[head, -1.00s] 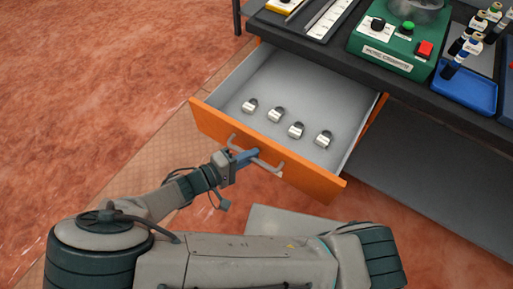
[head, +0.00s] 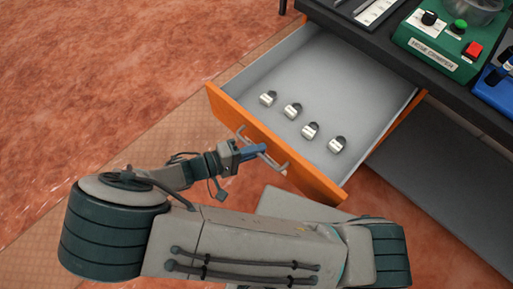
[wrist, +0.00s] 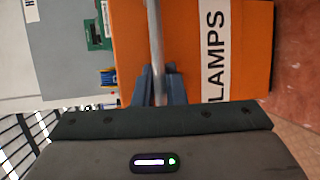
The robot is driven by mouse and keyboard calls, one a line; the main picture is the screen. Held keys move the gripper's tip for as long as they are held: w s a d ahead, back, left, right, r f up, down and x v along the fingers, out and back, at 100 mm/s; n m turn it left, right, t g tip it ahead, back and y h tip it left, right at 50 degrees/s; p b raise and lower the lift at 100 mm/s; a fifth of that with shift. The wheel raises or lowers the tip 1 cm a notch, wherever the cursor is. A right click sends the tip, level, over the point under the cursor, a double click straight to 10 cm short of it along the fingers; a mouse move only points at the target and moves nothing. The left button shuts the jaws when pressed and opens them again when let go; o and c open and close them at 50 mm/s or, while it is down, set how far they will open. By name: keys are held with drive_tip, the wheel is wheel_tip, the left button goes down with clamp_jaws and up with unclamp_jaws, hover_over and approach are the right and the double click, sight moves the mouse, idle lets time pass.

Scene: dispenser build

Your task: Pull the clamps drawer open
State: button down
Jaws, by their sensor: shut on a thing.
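The clamps drawer (head: 322,187) has an orange front and a grey inside, and it stands pulled well out from under the dark bench. Several silver clamps (head: 310,130) lie in a row on its floor. In the wrist view the orange front (wrist: 250,50) carries a label (wrist: 215,50) of which "LAMPS" shows. The grey bar handle (head: 281,166) is on the front. My gripper (head: 262,149) is shut on this handle; its blue fingers (wrist: 160,85) sit either side of the bar in the wrist view.
The dark bench top (head: 385,45) holds a green hose crimper (head: 440,45) with a red button, and a blue tray (head: 497,92) at the right edge. A grey lower shelf (head: 440,180) is right of the drawer. Open reddish floor (head: 120,70) lies to the left.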

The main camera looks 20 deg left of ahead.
drive_tip(key=c, duration=1.8)
unclamp_jaws()
drive_tip(key=b+v, duration=0.1)
drive_tip(key=v, duration=1.3)
drive_tip(key=shift+r, duration=0.1)
drive_tip(key=shift+d, duration=0.1)
drive_tip(key=w+d+r+m+g+y+p, duration=0.35)
drive_tip(key=w+d+r+g, duration=0.8)
drive_tip(key=w+d, duration=0.45)
drive_tip(key=d+r+m+t+y, duration=0.1)
drive_tip(key=d+r+m+y, duration=0.1)
drive_tip(key=d+r, duration=0.2)
drive_tip(key=s+d+r+m+t+y+p, duration=0.1)
drive_tip(key=d+r+m+y, duration=0.1)
drive_tip(key=d, duration=0.8)
drive_tip(key=d+r+m+t+y+p, duration=0.1)
drive_tip(key=d+r+m+y, duration=0.1)
drive_tip(key=d+r+y, duration=0.2)
drive_tip(key=shift+s+d+r+m, duration=0.15)
drive_tip(key=shift+d+r, duration=0.4)
drive_tip(key=shift+d, duration=0.35)
drive_tip(key=shift+s+d+r+m, duration=0.1)
drive_tip(key=shift+d+r, duration=0.4)
drive_tip(key=shift+d, duration=0.35)
